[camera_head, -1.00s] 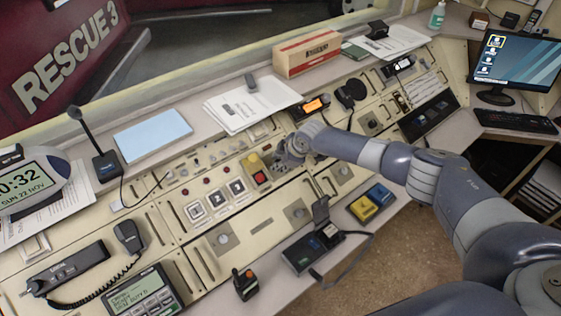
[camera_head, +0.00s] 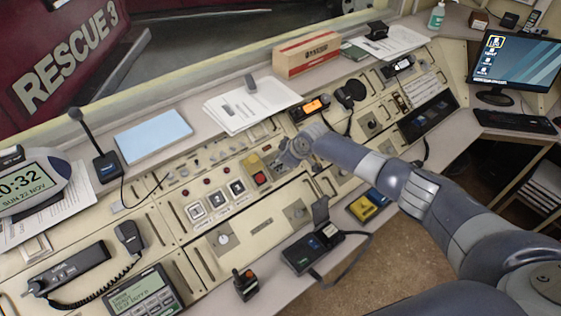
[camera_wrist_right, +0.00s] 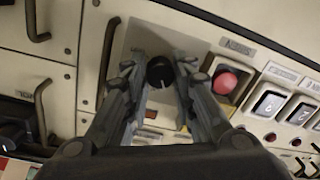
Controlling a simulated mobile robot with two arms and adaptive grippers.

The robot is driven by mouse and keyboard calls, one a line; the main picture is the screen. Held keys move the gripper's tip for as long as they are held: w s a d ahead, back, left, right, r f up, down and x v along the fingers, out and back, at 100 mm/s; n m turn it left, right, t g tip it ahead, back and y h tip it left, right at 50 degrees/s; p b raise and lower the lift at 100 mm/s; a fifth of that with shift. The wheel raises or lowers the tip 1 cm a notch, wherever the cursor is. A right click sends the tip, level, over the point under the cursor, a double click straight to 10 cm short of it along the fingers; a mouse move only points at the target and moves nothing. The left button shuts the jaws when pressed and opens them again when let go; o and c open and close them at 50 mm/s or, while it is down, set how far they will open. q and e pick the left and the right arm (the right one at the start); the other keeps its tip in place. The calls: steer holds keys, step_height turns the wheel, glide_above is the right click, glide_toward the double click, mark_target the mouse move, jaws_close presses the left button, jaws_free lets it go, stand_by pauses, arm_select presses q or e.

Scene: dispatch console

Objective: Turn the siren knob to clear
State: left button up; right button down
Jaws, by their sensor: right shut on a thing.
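The siren knob (camera_wrist_right: 160,72) is a round black knob on a pale panel plate in the right wrist view. The two fingers of my right gripper (camera_wrist_right: 158,78) reach down on either side of it and are shut on it. In the head view my right gripper (camera_head: 277,163) is at the console's middle, and the arm hides the knob. My left gripper is not in either view.
Drawer handles (camera_wrist_right: 38,20) stick out at the left.

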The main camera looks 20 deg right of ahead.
steer(key=m, duration=0.3)
steer(key=shift+r+p, duration=0.1)
steer(key=shift+p, duration=0.25)
steer(key=m+p, duration=0.1)
steer(key=m, duration=0.2)
steer(key=shift+m, duration=0.3)
steer(key=m+p, duration=0.3)
steer(key=m, duration=0.3)
steer(key=shift+t, duration=0.3)
steer(key=m, duration=0.2)
steer(key=shift+m+p, duration=0.3)
steer(key=shift+m, duration=1.6)
steer(key=c, duration=1.6)
jaws_free()
steer(key=shift+d, duration=0.1)
